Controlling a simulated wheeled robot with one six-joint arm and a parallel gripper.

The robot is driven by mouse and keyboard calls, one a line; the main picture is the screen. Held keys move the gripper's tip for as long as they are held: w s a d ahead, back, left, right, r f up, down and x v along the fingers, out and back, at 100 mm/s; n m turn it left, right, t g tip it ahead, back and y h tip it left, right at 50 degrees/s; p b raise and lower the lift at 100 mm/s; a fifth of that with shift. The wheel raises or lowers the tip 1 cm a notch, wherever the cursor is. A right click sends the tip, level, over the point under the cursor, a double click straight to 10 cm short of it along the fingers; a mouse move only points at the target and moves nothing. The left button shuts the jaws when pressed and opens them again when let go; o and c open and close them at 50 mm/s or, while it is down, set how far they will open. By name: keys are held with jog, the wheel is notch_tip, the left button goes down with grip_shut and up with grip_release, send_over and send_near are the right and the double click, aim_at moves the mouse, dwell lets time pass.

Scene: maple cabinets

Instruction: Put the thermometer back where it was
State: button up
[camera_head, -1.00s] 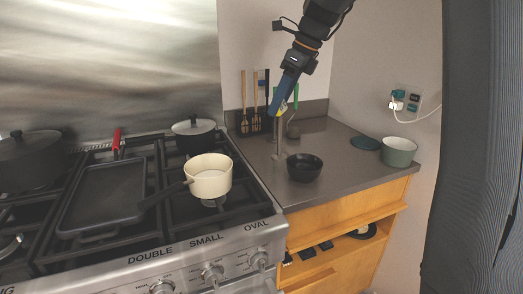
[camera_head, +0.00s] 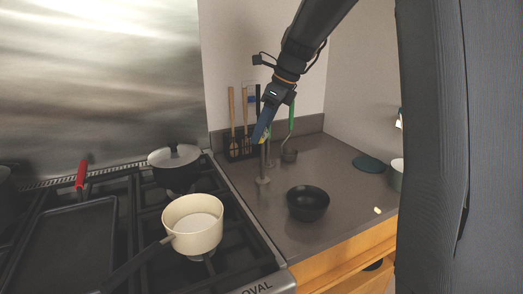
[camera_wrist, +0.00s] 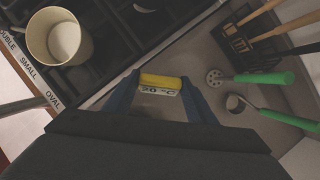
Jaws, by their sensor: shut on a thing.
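The thermometer (camera_wrist: 160,83) is a small yellow-topped piece with a white face reading about "20 °C". My gripper (camera_wrist: 162,92) is shut on it, with a blue finger on each side. In the head view my gripper (camera_head: 261,137) is above the back of the grey counter, left of the green-handled ladle.
A black bowl (camera_head: 308,204) sits on the counter (camera_head: 330,165). A utensil rack (camera_head: 240,148) stands against the back wall, near the green-handled ladle (camera_head: 290,154). The counter around the bowl is mostly clear.

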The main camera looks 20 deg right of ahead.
jog(key=shift+f+p, duration=0.35)
jog(key=shift+f, duration=2.05)
jog(key=o, duration=1.6)
jog(key=shift+f, duration=0.1)
jog(key=b+v, duration=0.2)
jog(key=v, duration=1)
